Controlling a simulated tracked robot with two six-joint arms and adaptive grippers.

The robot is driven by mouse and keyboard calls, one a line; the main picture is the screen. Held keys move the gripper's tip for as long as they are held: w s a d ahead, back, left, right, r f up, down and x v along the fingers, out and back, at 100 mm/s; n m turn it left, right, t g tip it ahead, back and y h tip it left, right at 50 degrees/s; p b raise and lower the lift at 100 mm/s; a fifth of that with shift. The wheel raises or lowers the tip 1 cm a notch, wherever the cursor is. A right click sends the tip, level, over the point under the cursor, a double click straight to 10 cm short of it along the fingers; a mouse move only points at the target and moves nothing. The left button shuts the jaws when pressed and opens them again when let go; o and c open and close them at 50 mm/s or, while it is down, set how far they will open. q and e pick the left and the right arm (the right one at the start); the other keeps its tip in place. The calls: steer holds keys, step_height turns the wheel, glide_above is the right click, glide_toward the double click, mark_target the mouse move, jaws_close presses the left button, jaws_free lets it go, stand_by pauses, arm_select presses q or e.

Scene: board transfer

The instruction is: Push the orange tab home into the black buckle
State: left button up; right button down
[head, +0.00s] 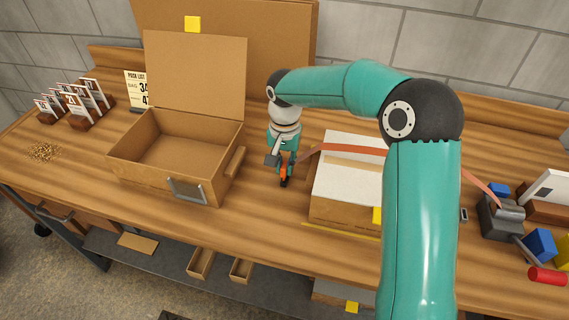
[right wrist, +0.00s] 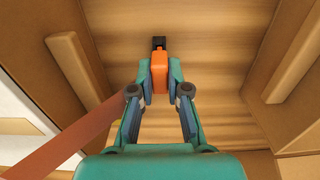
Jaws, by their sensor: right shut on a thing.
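My right gripper (head: 285,168) points down over the bench between the open box and the white-topped box. It is shut on the orange tab (head: 283,181). In the right wrist view the tab (right wrist: 160,73) stands between the two fingertips (right wrist: 159,88). A small black piece (right wrist: 159,43) shows at the far end of the tab; I cannot tell whether it is the buckle or the tab's own tip. A reddish-brown strap (head: 345,148) runs from the gripper across the white-topped box. It also shows in the right wrist view (right wrist: 75,142). My left gripper is not in view.
The open wooden box (head: 140,178), lid raised, stands left of the gripper. The white-topped box (head: 335,212) stands to the right, partly behind my arm. A grey clamp-like device (head: 500,220) and coloured blocks lie at far right. Bare bench (head: 262,205) shows between the boxes.

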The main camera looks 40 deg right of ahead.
mark_target(285, 165)
steer(key=shift+f+b, duration=0.7)
steer(key=shift+f, duration=0.3)
steer(key=c, duration=1.1)
jaws_free()
steer(key=shift+o, duration=0.2)
steer(key=shift+r, duration=0.1)
step_height(285, 165, up, 12)
